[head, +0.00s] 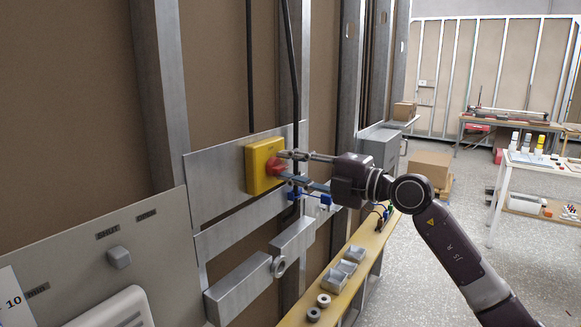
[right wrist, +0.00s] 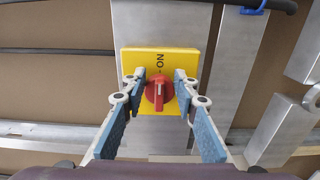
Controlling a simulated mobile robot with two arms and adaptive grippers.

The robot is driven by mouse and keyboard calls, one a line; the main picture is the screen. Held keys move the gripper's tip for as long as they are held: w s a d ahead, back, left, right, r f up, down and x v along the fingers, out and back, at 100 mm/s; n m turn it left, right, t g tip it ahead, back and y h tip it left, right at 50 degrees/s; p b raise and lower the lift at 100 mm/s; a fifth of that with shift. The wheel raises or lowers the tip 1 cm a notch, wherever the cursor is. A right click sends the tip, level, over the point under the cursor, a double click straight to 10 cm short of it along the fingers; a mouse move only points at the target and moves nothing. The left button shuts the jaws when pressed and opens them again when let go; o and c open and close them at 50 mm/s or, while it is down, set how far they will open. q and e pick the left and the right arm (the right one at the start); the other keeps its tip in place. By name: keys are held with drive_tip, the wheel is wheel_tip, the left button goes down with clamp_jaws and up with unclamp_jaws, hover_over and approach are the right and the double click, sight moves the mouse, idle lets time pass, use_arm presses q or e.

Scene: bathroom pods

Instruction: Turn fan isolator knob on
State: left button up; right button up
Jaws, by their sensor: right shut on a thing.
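The fan isolator is a yellow box (head: 258,168) on a grey metal plate on the left wall. Its red knob (head: 275,165) faces my right gripper (head: 285,169). In the right wrist view the yellow face (right wrist: 135,62) carries dark ON lettering above the red knob (right wrist: 158,91). The knob's grip bar looks roughly upright there. My right gripper, also in the right wrist view (right wrist: 159,88), has one blue-padded finger on each side of the knob and is shut on it. My left gripper is out of view.
A grey panel (head: 85,262) with a small square knob is at lower left. Metal brackets (head: 240,288) and a yellow-topped bench (head: 345,275) with small metal parts lie below the isolator. Black cables hang above it. The floor (head: 400,285) on the right is open.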

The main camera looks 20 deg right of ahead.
drive_tip(key=o, duration=0.9)
drive_tip(key=shift+a+f, duration=0.1)
drive_tip(key=shift+f, duration=0.1)
drive_tip(key=shift+c, duration=0.2)
drive_tip(key=o, duration=0.3)
drive_tip(key=shift+r, duration=0.1)
drive_tip(key=v, duration=1.2)
